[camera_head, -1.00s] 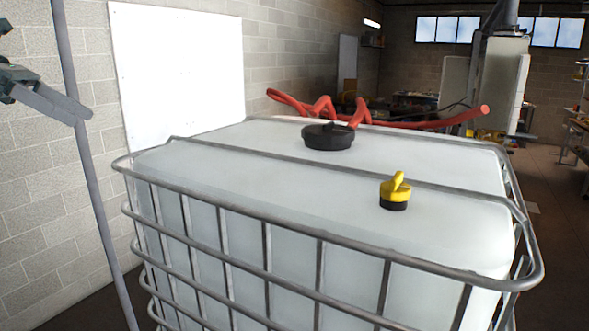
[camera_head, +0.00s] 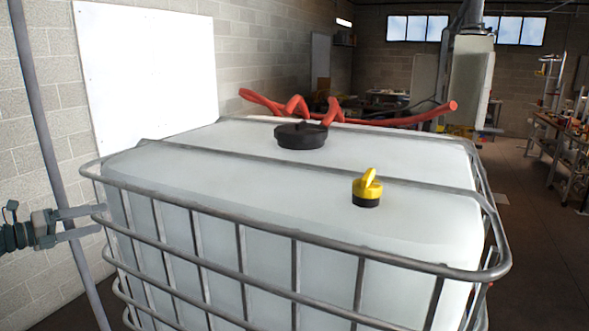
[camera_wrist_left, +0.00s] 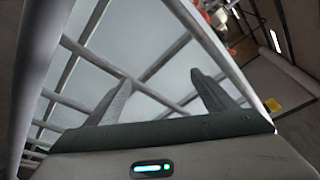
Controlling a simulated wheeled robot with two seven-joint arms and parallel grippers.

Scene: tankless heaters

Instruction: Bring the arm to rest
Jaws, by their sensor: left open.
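My left gripper (camera_head: 102,220) is at the left edge of the head view, its two fingers apart and pointing right, with nothing between them. Its fingertips appear close to the left corner of the metal cage around the white tank (camera_head: 250,170); I cannot tell whether they touch it. In the left wrist view, the open fingers (camera_wrist_left: 161,80) point toward the cage bars and pale tank wall (camera_wrist_left: 140,40). My right gripper is not in view.
A grey pole (camera_head: 45,150) stands left, beside the gripper. A white panel (camera_head: 145,75) hangs on the block wall. Floor is open at right.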

